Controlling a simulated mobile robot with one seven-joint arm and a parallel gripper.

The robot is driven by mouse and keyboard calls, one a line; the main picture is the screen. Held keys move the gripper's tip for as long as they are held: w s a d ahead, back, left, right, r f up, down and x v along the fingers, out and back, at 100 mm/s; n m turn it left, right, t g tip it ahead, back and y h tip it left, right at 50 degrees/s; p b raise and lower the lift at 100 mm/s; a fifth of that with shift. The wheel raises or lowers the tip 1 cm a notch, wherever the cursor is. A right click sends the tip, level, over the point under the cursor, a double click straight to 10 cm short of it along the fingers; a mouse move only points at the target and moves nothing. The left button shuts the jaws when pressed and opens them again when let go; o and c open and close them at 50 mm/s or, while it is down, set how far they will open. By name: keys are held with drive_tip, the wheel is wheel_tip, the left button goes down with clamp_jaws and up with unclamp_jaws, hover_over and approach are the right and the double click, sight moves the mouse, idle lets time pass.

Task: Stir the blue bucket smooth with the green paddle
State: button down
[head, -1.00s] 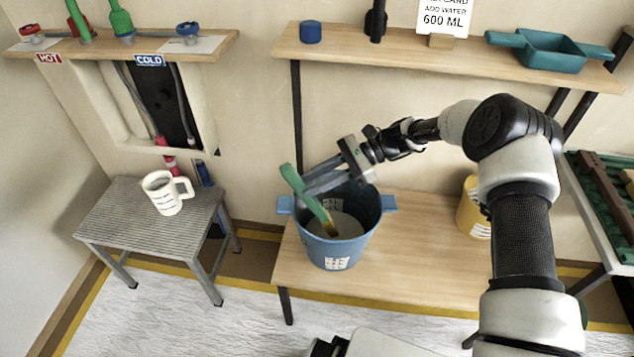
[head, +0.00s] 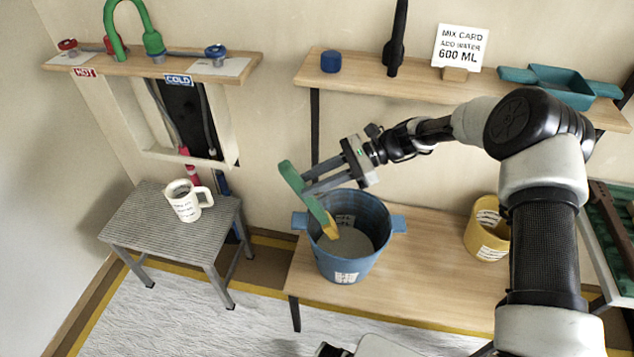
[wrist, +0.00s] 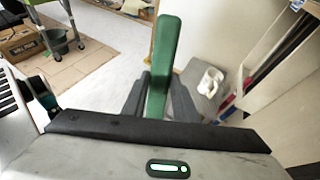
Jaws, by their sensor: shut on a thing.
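The blue bucket (head: 345,262) stands on the left end of the low wooden bench. A smooth-looking greyish content (head: 352,244) shows inside it; its fine texture is too small to judge. My gripper (head: 312,190) is shut on the green paddle (head: 298,182), above the bucket's left rim. The paddle is tilted, its green handle up to the left and its yellow lower end (head: 330,228) down inside the bucket. I cannot tell whether its tip touches the content. In the wrist view the green handle (wrist: 162,65) stands between the two fingers.
A white jug (head: 185,203) stands on the grey side table (head: 160,222) at left. A yellow bucket (head: 486,230) stands on the bench (head: 420,260) at right. The shelf above holds a blue lid-like cylinder (head: 331,62), a mix card (head: 460,48) and a teal tray (head: 560,85).

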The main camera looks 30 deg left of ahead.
sight(298, 174)
drive_tip(key=shift+s+a+r+p, duration=0.2)
drive_tip(key=shift+r+p, duration=0.2)
drive_tip(key=shift+r, duration=0.3)
drive_tip(key=shift+s+a+r+p, duration=0.2)
drive_tip(key=shift+r+p, duration=0.2)
drive_tip(key=shift+r, duration=0.35)
drive_tip(key=shift+s+a+r+p, duration=0.2)
drive_tip(key=shift+r+p, duration=0.2)
drive_tip(key=shift+r, duration=0.3)
drive_tip(key=shift+r+p, duration=1.6)
drive_tip(key=shift+r, duration=0.9)
